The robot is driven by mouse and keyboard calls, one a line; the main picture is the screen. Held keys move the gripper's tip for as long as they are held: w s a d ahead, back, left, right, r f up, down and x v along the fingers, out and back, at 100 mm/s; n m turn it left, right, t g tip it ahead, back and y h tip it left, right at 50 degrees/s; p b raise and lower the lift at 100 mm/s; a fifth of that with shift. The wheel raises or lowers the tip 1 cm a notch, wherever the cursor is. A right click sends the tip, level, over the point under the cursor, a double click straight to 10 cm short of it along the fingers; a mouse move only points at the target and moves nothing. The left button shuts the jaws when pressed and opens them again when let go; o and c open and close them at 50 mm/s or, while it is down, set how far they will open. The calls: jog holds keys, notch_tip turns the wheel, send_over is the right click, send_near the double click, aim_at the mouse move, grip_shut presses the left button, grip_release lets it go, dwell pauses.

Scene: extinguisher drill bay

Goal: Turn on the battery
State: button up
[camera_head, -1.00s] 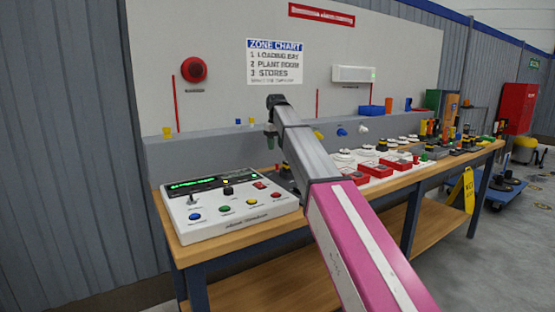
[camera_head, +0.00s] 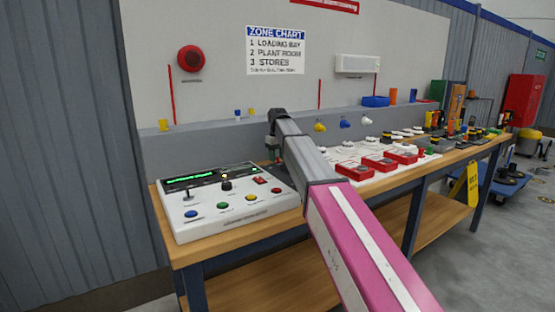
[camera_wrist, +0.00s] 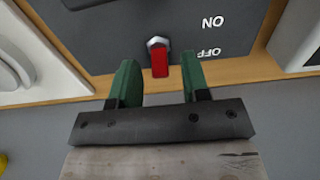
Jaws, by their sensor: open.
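In the wrist view a dark grey panel (camera_wrist: 105,40) carries a toggle switch (camera_wrist: 160,62) with a red tip and a metal nut at its base. The words ON and OFF stand upside down beside it. The lever leans or points toward the OFF side in the picture. No label names the battery. My gripper (camera_wrist: 157,82) is open, with one green finger on each side of the red tip and visible gaps. In the head view my gripper (camera_head: 277,157) points down at the bench, just right of the white console; the switch is hidden there.
A white console (camera_head: 228,203) with coloured buttons stands left on the wooden bench (camera_head: 225,240). Red-and-white boxes (camera_head: 380,163) and several other devices crowd the bench to the right. A grey ledge (camera_head: 205,138) runs behind. In the wrist view, pale housings flank the panel.

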jog(key=shift+f, duration=0.45)
grip_shut()
jog(key=shift+s+d+t+y, duration=0.3)
jog(key=shift+s+t+y, duration=0.25)
jog(key=shift+t, duration=0.35)
jog(key=shift+t+y, duration=0.55)
jog(key=shift+t, duration=0.25)
